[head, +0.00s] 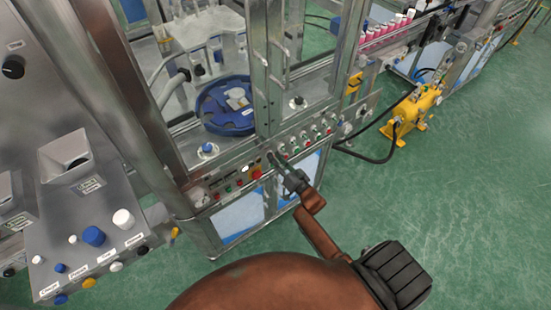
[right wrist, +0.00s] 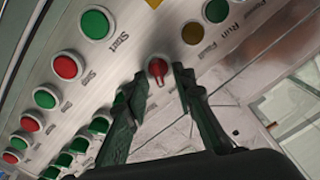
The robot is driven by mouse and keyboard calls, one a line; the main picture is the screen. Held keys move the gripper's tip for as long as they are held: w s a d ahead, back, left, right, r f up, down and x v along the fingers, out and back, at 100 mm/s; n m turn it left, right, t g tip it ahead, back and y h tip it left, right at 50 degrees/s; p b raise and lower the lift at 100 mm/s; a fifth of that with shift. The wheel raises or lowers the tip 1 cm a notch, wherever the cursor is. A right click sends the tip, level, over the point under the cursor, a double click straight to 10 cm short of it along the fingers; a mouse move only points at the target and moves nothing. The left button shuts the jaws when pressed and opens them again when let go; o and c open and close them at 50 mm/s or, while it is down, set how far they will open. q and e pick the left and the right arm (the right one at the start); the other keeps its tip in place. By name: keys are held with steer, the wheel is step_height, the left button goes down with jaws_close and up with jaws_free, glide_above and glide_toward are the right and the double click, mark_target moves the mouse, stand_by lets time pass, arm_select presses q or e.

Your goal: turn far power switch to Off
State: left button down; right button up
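A small red rotary switch (right wrist: 158,70) sits on the silver control panel in the right wrist view, with its handle pointing roughly down the picture. My right gripper (right wrist: 158,76) is open, its two dark fingertips on either side of this switch with visible gaps, so I see no grip on it. Whether the tips reach the panel I cannot tell. In the head view my right gripper (head: 284,170) is at the front panel of the machine, and it hides the switch there. My left gripper is not in view.
Green and red buttons, including a green Start button (right wrist: 95,24), surround the switch closely. A red emergency stop (head: 256,174) is left of my gripper. A blue turntable (head: 213,118) stands behind the machine's frame. A yellow pump (head: 412,110) stands right; green floor is open beyond.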

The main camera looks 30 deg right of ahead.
steer(key=shift+c, duration=0.5)
jaws_close()
steer(key=shift+n, duration=0.4)
steer(key=n, duration=0.7)
steer(key=a+n, duration=0.1)
steer(key=n, duration=0.3)
steer(key=shift+b, duration=0.35)
stand_by(0.3)
steer(key=shift+o, duration=0.5)
jaws_free()
